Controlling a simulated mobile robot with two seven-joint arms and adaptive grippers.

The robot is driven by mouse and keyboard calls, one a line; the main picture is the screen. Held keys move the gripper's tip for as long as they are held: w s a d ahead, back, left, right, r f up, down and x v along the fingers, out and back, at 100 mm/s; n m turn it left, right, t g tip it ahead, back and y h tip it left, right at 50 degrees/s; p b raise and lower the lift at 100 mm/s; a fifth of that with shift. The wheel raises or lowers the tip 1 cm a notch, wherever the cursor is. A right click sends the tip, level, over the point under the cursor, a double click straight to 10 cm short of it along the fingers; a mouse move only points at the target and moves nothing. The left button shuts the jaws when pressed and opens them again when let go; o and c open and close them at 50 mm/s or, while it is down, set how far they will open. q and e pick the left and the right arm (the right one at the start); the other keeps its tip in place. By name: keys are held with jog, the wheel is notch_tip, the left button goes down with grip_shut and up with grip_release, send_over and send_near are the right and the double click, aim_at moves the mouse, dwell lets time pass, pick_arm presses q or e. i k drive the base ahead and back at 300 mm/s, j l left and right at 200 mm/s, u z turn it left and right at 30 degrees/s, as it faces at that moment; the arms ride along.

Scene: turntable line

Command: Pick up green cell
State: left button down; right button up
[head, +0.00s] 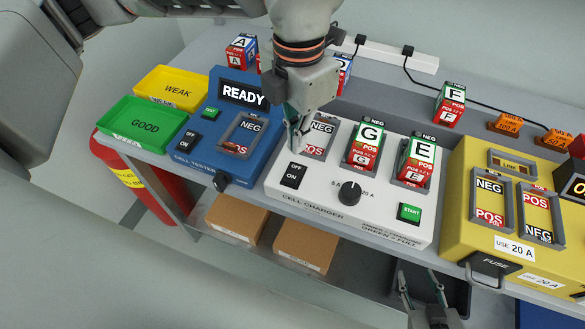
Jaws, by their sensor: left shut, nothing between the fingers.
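Two cells with green, white and red faces stand in the white cell charger (385,226): cell G (366,147) in the middle slot and cell E (417,163) in the right slot. A similar cell F (450,104) with a green band stands at the back. My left gripper (297,143) is shut and empty over the charger's left slot (318,136), partly covering it. The visible part of that slot looks bare. Cell D (345,69) is partly hidden behind my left gripper. My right gripper (419,290) is open, low in front of the charger.
The blue cell tester (215,150) reads READY, with an empty slot. Yellow WEAK (171,88) and green GOOD (143,124) trays are empty at left. Cell A (240,50) stands behind. A yellow fuse unit (465,203) is at right. Cardboard boxes (306,246) lie below.

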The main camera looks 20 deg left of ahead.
aim_at(418, 162)
jog(key=k, duration=1)
